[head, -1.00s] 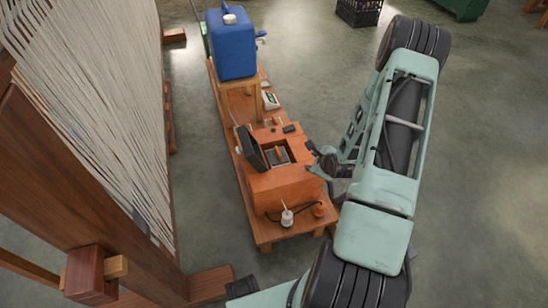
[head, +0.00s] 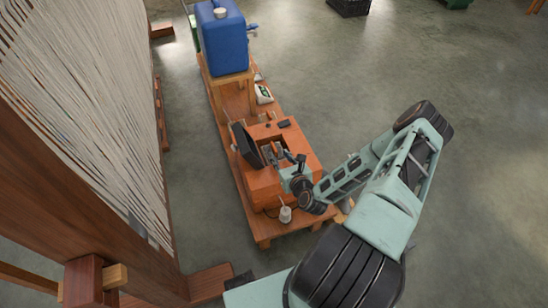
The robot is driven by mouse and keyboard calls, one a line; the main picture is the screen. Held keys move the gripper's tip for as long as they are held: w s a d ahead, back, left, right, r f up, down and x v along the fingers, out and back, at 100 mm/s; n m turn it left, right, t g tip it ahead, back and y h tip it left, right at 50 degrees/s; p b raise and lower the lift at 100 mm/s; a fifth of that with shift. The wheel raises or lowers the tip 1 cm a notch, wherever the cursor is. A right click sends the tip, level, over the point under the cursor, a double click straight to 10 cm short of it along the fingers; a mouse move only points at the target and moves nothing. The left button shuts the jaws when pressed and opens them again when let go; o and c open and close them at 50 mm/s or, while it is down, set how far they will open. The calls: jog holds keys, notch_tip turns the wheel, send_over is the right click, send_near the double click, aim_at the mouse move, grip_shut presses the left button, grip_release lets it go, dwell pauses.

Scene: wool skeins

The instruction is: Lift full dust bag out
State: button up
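An orange box-shaped machine (head: 262,190) stands on a low wooden bench in the head view. Its dark lid (head: 247,145) is raised at the left side of a square opening in its top. My gripper (head: 283,154) is at this opening, reaching in from the right, with its fingers over or inside it. The fingers are small here, and I cannot tell whether they are open or shut. The inside of the opening is largely covered by my gripper. I cannot make out the dust bag.
A blue canister (head: 222,40) stands on a small wooden stand behind the machine. A small white bag (head: 264,94) lies beside the stand. A white-topped item (head: 285,214) stands at the bench's front. A loom with pale threads (head: 80,110) fills the left. Floor at right is clear.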

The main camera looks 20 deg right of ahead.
aim_at(275, 149)
jog(key=b+x, duration=0.1)
jog(key=x, duration=0.7)
jog(key=shift+d+b, duration=0.1)
jog(key=shift+b, duration=0.3)
grip_shut()
